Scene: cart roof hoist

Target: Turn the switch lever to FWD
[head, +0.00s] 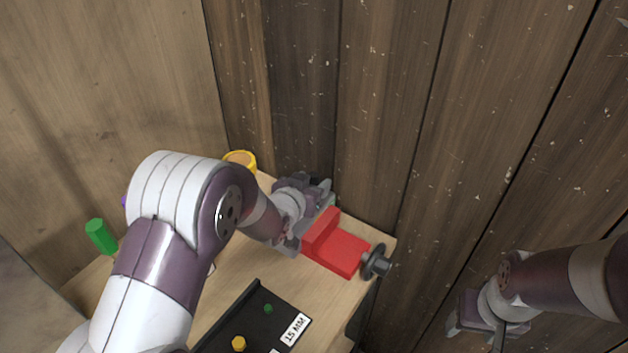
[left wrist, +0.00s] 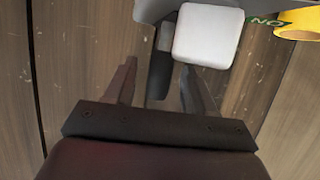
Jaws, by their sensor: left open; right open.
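My right gripper (head: 483,322) is open at lower right, away from the bench.
The red vise (head: 338,249) with its dark handle (head: 376,262) stands at the bench's right end. A black tray (head: 262,310) labelled 15 MM lies in front. A yellow ring-like container (head: 241,159) and a green cylinder (head: 101,237) are farther left. Plank walls stand close behind.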

